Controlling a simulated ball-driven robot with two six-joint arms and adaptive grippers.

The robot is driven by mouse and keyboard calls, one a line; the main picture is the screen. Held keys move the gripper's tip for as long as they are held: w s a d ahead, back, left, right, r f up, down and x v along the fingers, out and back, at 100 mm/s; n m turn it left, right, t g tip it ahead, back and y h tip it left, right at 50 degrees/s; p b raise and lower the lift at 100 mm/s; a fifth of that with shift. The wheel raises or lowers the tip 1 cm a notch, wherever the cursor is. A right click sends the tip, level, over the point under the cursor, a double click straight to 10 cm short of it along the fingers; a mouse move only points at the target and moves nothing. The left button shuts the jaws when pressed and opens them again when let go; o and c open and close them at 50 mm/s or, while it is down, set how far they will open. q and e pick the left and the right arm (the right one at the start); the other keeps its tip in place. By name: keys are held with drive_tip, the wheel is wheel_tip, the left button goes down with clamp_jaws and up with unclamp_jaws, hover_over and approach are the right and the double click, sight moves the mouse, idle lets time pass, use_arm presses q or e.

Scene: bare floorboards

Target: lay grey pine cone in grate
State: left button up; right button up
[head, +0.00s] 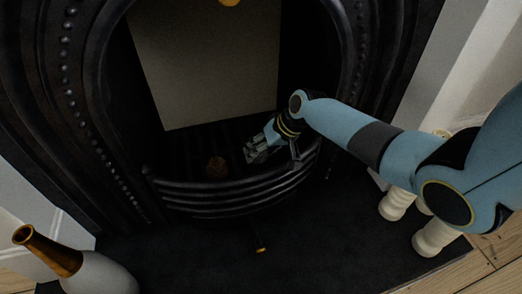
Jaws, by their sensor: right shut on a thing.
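My right gripper (258,149) reaches in from the right over the front bars of the black grate (235,192). It is shut on a small greyish thing at its fingertips, which looks like the grey pine cone; the dark fingers hide most of it. The gripper is above the right half of the grate's inside. My left gripper is not in view.
A black arched fireplace surround (92,110) frames the grate, with a pale panel (205,65) behind it. A grey and copper vase (98,279) stands at lower left. Cream turned objects (434,238) stand at right, under my arm. The dark hearth (320,245) is mostly clear.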

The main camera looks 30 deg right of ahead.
drive_tip(key=o, duration=1)
